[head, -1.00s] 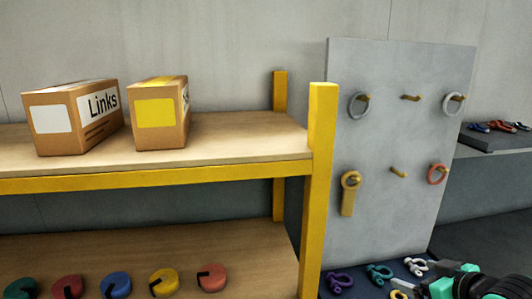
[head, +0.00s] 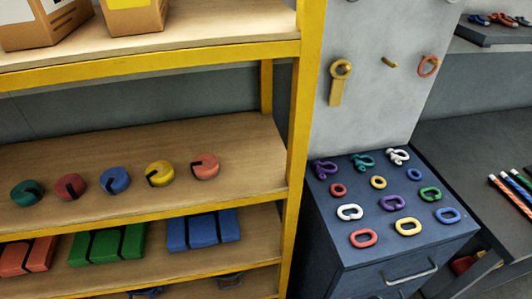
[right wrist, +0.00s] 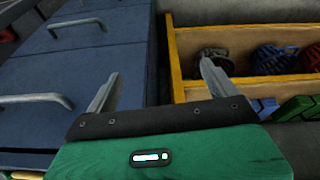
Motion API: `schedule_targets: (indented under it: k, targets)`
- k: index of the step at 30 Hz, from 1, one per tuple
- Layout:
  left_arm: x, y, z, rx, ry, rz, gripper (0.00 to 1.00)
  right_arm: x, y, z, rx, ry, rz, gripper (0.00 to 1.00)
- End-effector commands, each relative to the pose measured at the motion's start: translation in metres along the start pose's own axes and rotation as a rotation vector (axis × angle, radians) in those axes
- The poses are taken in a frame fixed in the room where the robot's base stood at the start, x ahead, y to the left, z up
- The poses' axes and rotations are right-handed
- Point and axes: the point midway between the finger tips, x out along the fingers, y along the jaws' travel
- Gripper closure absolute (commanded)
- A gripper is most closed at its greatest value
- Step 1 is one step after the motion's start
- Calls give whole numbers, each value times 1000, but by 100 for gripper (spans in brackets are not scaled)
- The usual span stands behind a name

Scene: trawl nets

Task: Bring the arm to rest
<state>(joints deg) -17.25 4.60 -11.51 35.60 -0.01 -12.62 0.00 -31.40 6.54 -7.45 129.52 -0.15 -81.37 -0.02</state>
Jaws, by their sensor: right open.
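My right gripper (right wrist: 160,88) shows in the right wrist view, its two grey fingers spread apart with nothing between them. It hangs in front of a blue drawer cabinet (right wrist: 88,63), left of and beneath its fingers, and beside a yellow-edged shelf (right wrist: 173,60) on the right. I see no contact with either. The right gripper is out of the head view now. My left gripper is in neither current view.
The blue cabinet (head: 395,260) holds several coloured links and shackles on top, with a drawer handle (head: 410,272) sticking out. A yellow-framed shelf (head: 295,150) stands left. A pegboard (head: 375,90) is behind. A dark bench (head: 450,140) is at right.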

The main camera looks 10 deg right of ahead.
Motion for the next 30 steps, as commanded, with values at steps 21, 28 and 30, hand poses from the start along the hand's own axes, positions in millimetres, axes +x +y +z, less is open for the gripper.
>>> schedule_targets:
  k: [21, 28, 30]
  targets:
    - [0, 0, 0, -1, 0, -1, 40, 282, -13, 151, -21, -119, -17, 11]
    - [0, 0, 0, -2, 0, -1, 40, 332, -15, 237, -30, -157, -21, 11]
    - [0, 0, 0, -2, 0, -1, 40, 341, -15, 262, -33, -167, -22, 11]
